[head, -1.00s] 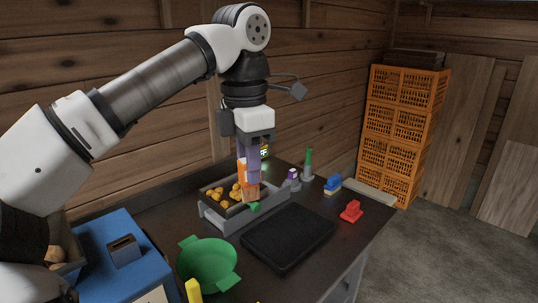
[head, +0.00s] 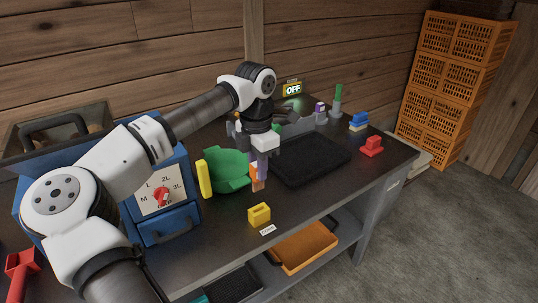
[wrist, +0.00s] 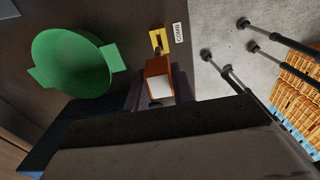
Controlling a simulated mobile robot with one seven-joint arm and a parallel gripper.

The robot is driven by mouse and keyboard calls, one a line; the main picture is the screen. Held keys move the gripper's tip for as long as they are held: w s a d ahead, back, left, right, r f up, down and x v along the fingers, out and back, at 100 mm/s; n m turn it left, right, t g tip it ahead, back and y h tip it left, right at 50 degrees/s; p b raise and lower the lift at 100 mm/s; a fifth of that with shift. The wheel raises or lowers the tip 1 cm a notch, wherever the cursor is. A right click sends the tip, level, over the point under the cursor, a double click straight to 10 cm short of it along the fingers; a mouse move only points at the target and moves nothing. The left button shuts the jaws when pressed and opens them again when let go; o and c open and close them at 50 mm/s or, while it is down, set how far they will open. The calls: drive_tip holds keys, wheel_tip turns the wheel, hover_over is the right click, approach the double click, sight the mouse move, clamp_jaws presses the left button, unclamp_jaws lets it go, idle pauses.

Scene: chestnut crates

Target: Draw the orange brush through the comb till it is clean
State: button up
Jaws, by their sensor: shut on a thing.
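My gripper (head: 260,170) is shut on the orange brush (head: 257,184), which hangs below the fingers in the head view. In the wrist view the brush (wrist: 158,70) shows as an orange-brown block with a pale end between the purple fingers. The comb (head: 259,214) is a small yellow block with a slot, near the front edge of the bench. A white label reading COMB (head: 267,230) lies beside it. The brush is behind the comb and appears apart from it. In the wrist view the comb (wrist: 157,39) sits just beyond the brush. The bristle tips cannot be made out clearly.
A green bowl (head: 228,165) stands left of the gripper, with an upright yellow piece (head: 204,179) beside it. A blue box with a dial (head: 173,215) is further left. A black mat (head: 310,160) and a red block (head: 371,146) lie right. Bench right of the comb is clear.

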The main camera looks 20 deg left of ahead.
sight(258, 189)
drive_tip(key=shift+f, duration=0.25)
drive_tip(key=shift+f+b, duration=2)
drive_tip(key=shift+f, duration=0.8)
drive_tip(key=shift+f, duration=0.2)
drive_tip(key=shift+f+b, duration=1.9)
drive_tip(key=shift+f, duration=0.5)
drive_tip(key=shift+r+p, duration=2.2)
drive_tip(key=shift+r, duration=1.15)
drive_tip(key=shift+f, duration=0.1)
drive_tip(key=shift+f+b, duration=0.55)
drive_tip(key=shift+f, duration=0.1)
drive_tip(key=shift+f, duration=0.15)
